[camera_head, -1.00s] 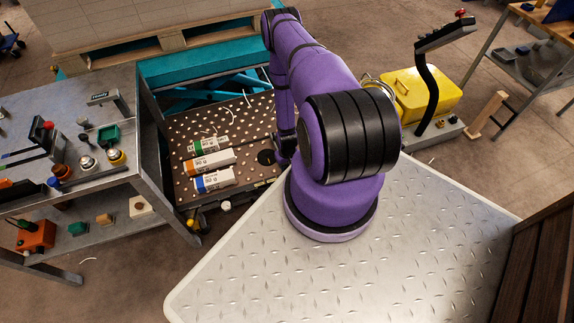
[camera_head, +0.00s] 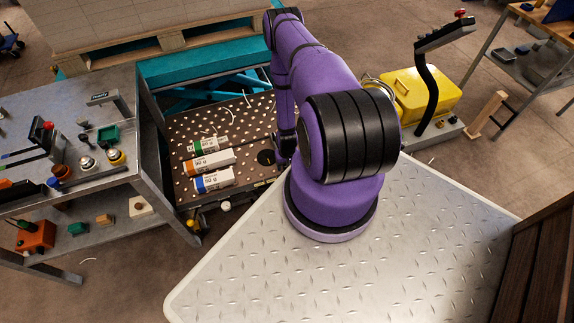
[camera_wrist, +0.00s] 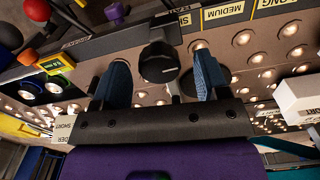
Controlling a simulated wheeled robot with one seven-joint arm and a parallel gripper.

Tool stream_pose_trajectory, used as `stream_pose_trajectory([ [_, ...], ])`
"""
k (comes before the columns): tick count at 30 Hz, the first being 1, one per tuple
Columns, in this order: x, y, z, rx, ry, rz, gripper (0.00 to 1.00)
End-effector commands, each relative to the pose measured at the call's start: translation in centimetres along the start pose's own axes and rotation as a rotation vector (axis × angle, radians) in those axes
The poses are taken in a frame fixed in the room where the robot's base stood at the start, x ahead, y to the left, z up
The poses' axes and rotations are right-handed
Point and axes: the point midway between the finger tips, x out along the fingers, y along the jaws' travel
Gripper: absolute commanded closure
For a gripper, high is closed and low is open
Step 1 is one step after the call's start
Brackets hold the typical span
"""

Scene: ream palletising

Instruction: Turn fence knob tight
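The fence knob (camera_wrist: 158,63) is a round black knob in the wrist view, in front of a dark fence bar (camera_wrist: 108,40). My gripper (camera_wrist: 163,76) is open, with one blue finger on each side of the knob. A gap shows between the knob and each finger, so neither finger appears to touch it. In the head view my gripper's fingers and the knob are hidden or too small to make out at the end of my purple arm, beside the perforated table (camera_head: 222,118).
Three wrapped reams (camera_head: 208,163) lie on the perforated table, left of my arm. A grey workbench (camera_head: 60,110) with tools stands at left. A yellow case (camera_head: 425,92) stands at right.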

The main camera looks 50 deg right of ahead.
Motion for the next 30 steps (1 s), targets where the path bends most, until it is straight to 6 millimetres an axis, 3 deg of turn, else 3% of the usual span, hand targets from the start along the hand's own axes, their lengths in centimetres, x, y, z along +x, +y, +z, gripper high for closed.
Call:
stream_pose_trajectory([
  [11,-0.6,0.0,0.0,-0.001,-0.001,0.0,0.32],
  [30,-9.9,0.0,0.0,0.0,0.0,0.0,0.32],
])
